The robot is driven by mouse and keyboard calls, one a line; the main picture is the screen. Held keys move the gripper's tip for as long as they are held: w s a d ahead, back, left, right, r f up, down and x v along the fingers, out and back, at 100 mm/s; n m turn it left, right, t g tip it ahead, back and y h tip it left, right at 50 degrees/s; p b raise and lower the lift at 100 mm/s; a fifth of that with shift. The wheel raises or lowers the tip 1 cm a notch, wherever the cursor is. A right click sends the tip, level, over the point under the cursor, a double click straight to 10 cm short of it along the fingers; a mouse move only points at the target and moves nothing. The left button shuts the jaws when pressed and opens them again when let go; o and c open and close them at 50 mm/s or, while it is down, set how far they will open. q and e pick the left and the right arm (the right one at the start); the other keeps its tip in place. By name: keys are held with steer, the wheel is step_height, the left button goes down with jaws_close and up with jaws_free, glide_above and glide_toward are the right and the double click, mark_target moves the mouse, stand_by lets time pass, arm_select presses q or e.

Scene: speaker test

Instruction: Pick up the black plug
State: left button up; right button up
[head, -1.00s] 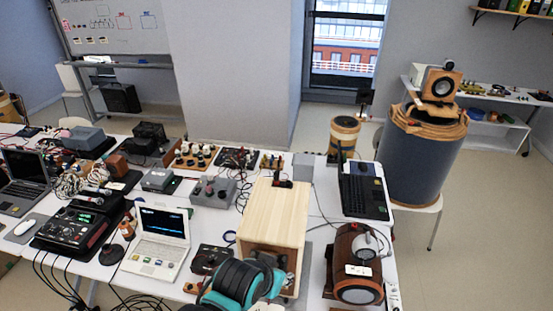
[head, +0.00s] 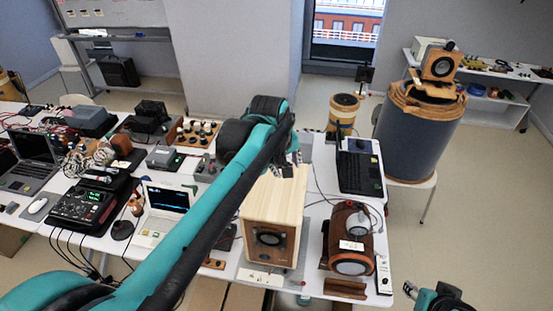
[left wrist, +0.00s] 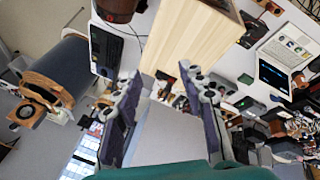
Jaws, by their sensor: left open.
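My left gripper (head: 290,158) is open and hangs over the far end of the pale wooden speaker box (head: 262,208). In the left wrist view its two fingers (left wrist: 160,80) are spread apart, with nothing held between them. A small dark item with some red (left wrist: 166,78), likely the black plug, shows between the fingertips at the edge of the box top; its exact shape is unclear. In the head view the gripper and arm hide that spot. Part of my right arm, with its gripper (head: 428,296), shows at the bottom right; its jaws are unclear.
A laptop (head: 360,180) and a brown round-fronted speaker (head: 352,235) stand right of the box. A white laptop (head: 165,210) and the black device with a green display (head: 85,207) crowd the left. The blue drum (head: 415,140) stands beyond the table.

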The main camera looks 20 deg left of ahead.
arm_select(q)
steer(key=w+a+f+n+g, duration=0.1)
steer(key=w+a+f+n, duration=0.1)
steer(key=w+a+n, duration=0.35)
steer(key=w+a+f+n+g, duration=0.1)
steer(key=w+a+n, duration=0.15)
steer(key=w, duration=0.65)
steer(key=w+a+f+n, duration=0.1)
steer(key=w+f+n, duration=0.1)
steer(key=f, duration=0.3)
steer(key=w+a+f+n+g+h, duration=0.1)
steer(key=w+a+f+n, duration=0.1)
steer(key=f, duration=0.4)
steer(key=w+a+f+n+p, duration=0.1)
steer(key=w+a+f+n, duration=0.1)
steer(key=f, duration=0.4)
steer(key=shift+w+a+f+n+g, duration=0.1)
steer(key=shift+w+n+g, duration=0.05)
steer(key=shift+w+n, duration=0.3)
steer(key=shift+w+a+f+n+g, duration=0.15)
steer(key=shift+w+n, duration=0.1)
steer(key=shift+w, duration=0.25)
jaws_close()
